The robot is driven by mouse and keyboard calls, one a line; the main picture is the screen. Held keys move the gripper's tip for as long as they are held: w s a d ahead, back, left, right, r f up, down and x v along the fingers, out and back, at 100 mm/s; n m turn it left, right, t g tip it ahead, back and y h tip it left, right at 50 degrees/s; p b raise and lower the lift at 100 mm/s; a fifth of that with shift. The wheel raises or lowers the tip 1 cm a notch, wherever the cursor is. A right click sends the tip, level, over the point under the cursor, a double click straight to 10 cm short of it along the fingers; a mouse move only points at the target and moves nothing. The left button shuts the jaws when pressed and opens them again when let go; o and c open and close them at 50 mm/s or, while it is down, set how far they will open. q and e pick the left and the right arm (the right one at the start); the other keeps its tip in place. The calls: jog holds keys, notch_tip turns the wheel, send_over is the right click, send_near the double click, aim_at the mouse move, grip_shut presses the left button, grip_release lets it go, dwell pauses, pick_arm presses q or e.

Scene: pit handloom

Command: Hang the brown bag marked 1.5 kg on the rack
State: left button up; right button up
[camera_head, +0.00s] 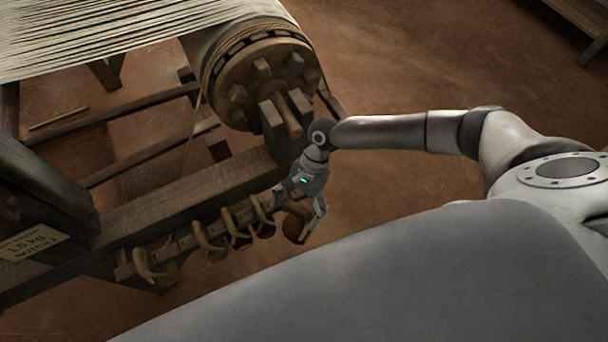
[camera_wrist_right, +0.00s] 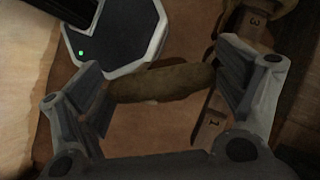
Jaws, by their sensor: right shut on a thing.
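My right gripper (camera_head: 302,212) is at the right end of the wooden rack (camera_head: 187,243) in the head view. It is shut on a brown bag (camera_head: 294,228), which hangs at its fingers. In the right wrist view a rounded brown part of the bag (camera_wrist_right: 160,84) spans between the two fingers. I cannot tell whether the bag touches the bar. No weight mark on the bag is readable. My left gripper is not in view.
Several tan loops (camera_head: 238,233) sit along the rack bar. A tag reading 1.5 kg (camera_head: 33,242) is on the dark loom timber at the left.

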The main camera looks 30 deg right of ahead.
notch_tip(320, 180, down, 6)
jog(key=m+t, duration=0.1)
jog(key=m, duration=0.1)
jog(key=m+t+y, duration=0.1)
jog(key=m, duration=0.2)
jog(key=shift+d+f+t, duration=0.1)
jog(key=shift+d+t, duration=0.05)
jog(key=shift+t, duration=0.15)
jog(key=shift+w+d+f+m+t+b, duration=0.15)
jog(key=shift+f+m+t+b, duration=0.15)
jog(key=shift+f+m, duration=0.25)
jog(key=w+b, duration=0.3)
jog(key=w+f+b, duration=0.1)
jog(key=w+b, duration=0.2)
jog(key=b, duration=0.1)
jog(key=w+b, duration=0.3)
jog(key=shift+w+f, duration=0.15)
jog(key=shift+w, duration=0.25)
jog(key=shift+f+b, duration=0.35)
jog(key=shift+f, duration=0.3)
jog(key=shift+f, duration=0.1)
jog(key=shift+s+f, duration=0.15)
jog(key=shift+f, duration=0.15)
jog(key=o, duration=1.9)
jog(key=shift+c, duration=0.2)
